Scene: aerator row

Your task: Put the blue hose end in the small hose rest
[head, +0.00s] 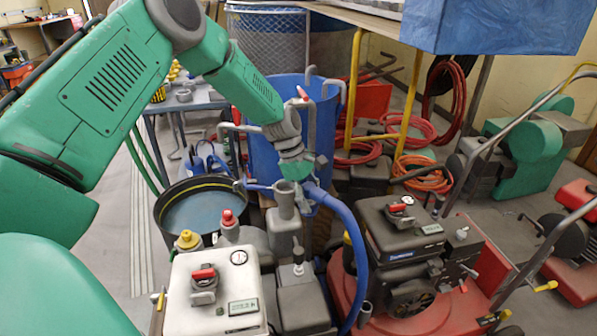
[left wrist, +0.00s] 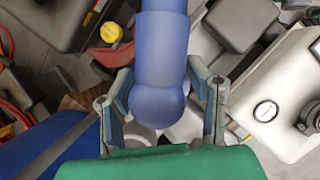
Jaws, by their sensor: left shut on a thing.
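The blue hose (head: 350,235) rises in an arc from between the machines to my left gripper (head: 296,183). My left gripper is shut on the hose close to its upper end. In the left wrist view the thick blue hose end (left wrist: 158,60) lies between the two grey fingers. A grey upright open-topped tube (head: 286,205) on a grey box stands just below the gripper. A smaller grey cup (head: 365,312) sits low beside the hose at the red machine. I cannot tell for sure which of these is the small hose rest. My right gripper is not in view.
A white machine (head: 215,290) with a red knob stands in front, and a red machine with a black engine (head: 400,240) at right. A black-rimmed round tub (head: 200,205) and a blue barrel (head: 265,150) stand behind. The space around the gripper is crowded.

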